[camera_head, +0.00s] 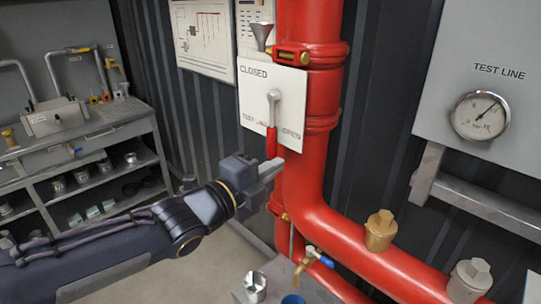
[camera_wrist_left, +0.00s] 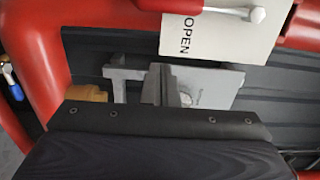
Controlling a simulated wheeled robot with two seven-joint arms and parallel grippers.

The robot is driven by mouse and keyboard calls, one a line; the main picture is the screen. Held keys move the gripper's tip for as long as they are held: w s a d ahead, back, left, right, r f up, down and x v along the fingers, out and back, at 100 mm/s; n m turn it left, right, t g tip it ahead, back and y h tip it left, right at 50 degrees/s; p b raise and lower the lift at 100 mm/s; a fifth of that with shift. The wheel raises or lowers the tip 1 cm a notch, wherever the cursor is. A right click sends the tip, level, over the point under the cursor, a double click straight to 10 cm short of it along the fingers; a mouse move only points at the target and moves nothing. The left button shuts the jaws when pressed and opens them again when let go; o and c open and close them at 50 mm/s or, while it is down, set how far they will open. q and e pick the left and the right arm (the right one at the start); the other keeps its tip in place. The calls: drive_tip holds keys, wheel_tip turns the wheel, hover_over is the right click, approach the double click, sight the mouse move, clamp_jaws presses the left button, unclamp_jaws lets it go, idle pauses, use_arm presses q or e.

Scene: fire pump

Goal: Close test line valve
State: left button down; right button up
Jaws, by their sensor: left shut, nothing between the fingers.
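The test line valve lever (camera_head: 271,135) has a red grip and a grey upper end, and hangs straight down in front of a white plate (camera_head: 287,88). The plate reads CLOSED at the top and OPEN at the lower right. My left gripper (camera_head: 272,170) is shut and empty just below the lever's lower end; I cannot tell whether they touch. In the left wrist view the red grip (camera_wrist_left: 168,5) and grey end (camera_wrist_left: 256,15) show at the top edge, above my gripper's grey fingers (camera_wrist_left: 165,85). My right gripper is not in view.
A thick red pipe (camera_head: 310,180) runs down beside the plate and bends right. A gauge panel (camera_head: 480,60) hangs at the right. A small blue-handled valve (camera_head: 320,257) sits low in front. A workbench with shelves (camera_head: 90,150) stands at the left.

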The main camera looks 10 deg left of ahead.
sight(270, 154)
use_arm(q)
drive_tip(key=w+p, duration=0.1)
drive_tip(key=w, duration=0.2)
drive_tip(key=w+p, duration=0.1)
drive_tip(key=shift+w+a+r+p, duration=0.2)
drive_tip(key=shift+w+a+p, duration=0.1)
drive_tip(key=shift+a, duration=0.05)
drive_tip(key=shift+w+a, duration=0.2)
drive_tip(key=shift+w+a+f, duration=0.15)
drive_tip(key=shift+f, duration=0.05)
